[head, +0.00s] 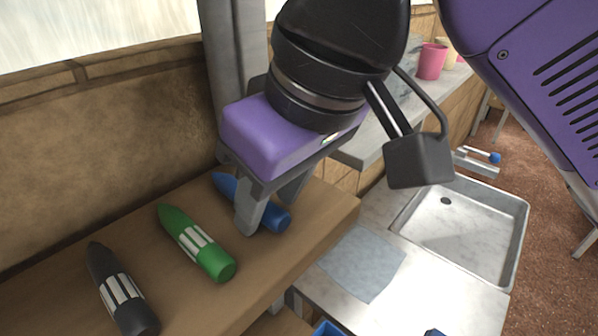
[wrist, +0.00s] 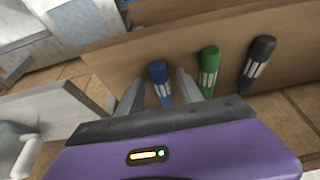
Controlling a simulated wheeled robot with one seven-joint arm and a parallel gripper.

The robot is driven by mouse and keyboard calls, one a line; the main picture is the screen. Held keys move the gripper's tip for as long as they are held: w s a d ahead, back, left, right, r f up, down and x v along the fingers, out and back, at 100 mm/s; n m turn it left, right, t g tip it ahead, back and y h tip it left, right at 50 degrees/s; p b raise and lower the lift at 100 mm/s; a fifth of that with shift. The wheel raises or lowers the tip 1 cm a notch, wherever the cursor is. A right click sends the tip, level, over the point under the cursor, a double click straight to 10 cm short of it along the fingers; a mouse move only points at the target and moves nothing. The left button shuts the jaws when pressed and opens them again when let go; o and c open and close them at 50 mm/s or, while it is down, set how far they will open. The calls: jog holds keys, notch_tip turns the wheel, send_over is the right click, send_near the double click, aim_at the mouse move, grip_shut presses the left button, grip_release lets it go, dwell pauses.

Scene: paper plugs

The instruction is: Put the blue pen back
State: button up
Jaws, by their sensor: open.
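The blue pen (head: 275,217) lies on a brown wooden ledge, partly hidden by my gripper in the head view. In the wrist view the blue pen (wrist: 160,80) shows between my two fingers. My gripper (head: 268,210) is open, with its fingers down on either side of the pen; I cannot tell whether they touch it. It also shows in the wrist view (wrist: 160,90).
A green pen (head: 197,243) and a black pen (head: 122,290) lie on the ledge (head: 290,262) to the left. A sink (head: 470,232) and a grey-blue cloth (head: 362,262) are on the counter at the lower right. Pink cup (head: 431,62) stands behind.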

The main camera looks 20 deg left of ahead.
jog(key=shift+f, duration=0.1)
jog(key=shift+f+b, duration=0.2)
jog(key=shift+b, duration=0.35)
jog(key=v, duration=0.8)
jog(key=shift+b, duration=0.45)
jog(key=shift+s, duration=0.1)
